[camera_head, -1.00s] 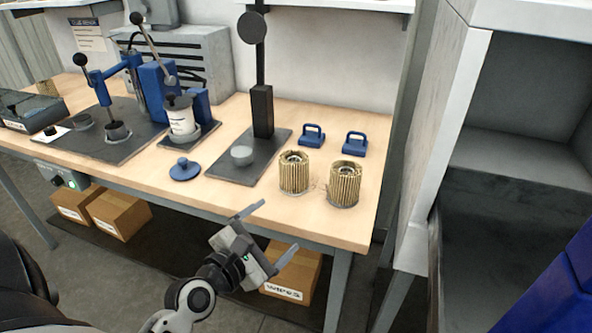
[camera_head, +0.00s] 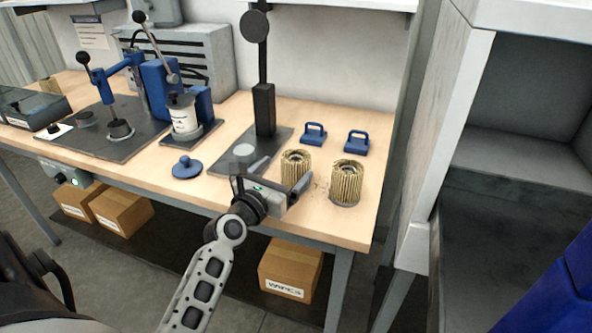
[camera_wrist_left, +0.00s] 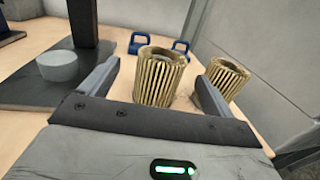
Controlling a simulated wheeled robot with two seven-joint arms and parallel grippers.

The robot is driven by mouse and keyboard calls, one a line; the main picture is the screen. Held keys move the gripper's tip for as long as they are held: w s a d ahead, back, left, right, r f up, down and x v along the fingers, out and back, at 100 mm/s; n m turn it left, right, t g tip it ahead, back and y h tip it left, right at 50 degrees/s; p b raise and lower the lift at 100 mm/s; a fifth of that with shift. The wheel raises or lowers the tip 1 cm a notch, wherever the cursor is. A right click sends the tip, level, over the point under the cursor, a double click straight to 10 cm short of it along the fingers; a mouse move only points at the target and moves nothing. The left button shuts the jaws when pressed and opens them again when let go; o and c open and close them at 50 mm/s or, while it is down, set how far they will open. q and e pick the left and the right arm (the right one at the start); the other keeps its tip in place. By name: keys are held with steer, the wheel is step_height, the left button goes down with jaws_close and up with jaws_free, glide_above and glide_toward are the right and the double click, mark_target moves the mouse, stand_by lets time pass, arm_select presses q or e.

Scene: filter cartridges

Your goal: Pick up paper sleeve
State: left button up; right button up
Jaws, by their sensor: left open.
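Two pleated tan paper sleeves stand upright near the front right of the wooden bench. The left paper sleeve (camera_head: 293,164) is right in front of my left gripper (camera_head: 281,175). The right paper sleeve (camera_head: 346,184) stands a little to its right. My left gripper is open and empty. In the left wrist view the left sleeve (camera_wrist_left: 158,80) shows between and beyond the open fingers (camera_wrist_left: 157,85). The right sleeve (camera_wrist_left: 228,78) is beyond the right finger. I cannot tell whether that finger touches either sleeve. My right gripper is not in view.
A dark plate (camera_head: 222,165) with a black post and a grey disc lies left of the sleeves. Two blue handled blocks (camera_head: 313,134) (camera_head: 357,142) stand behind them. A blue knobbed lid (camera_head: 186,169) and a blue press (camera_head: 158,92) are farther left. A grey cabinet (camera_head: 450,130) rises at right.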

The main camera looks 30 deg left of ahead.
mark_target(295, 160)
arm_select(q)
steer(key=w, duration=0.1)
steer(key=w+b, duration=0.1)
steer(key=w, duration=0.1)
steer(key=w+b, duration=0.1)
steer(key=shift+w+f, duration=0.25)
steer(key=shift+f, duration=0.15)
steer(key=shift+w+a+r, duration=0.1)
steer(key=shift+w, duration=0.25)
steer(key=c, duration=1.1)
steer(key=shift+o, duration=0.2)
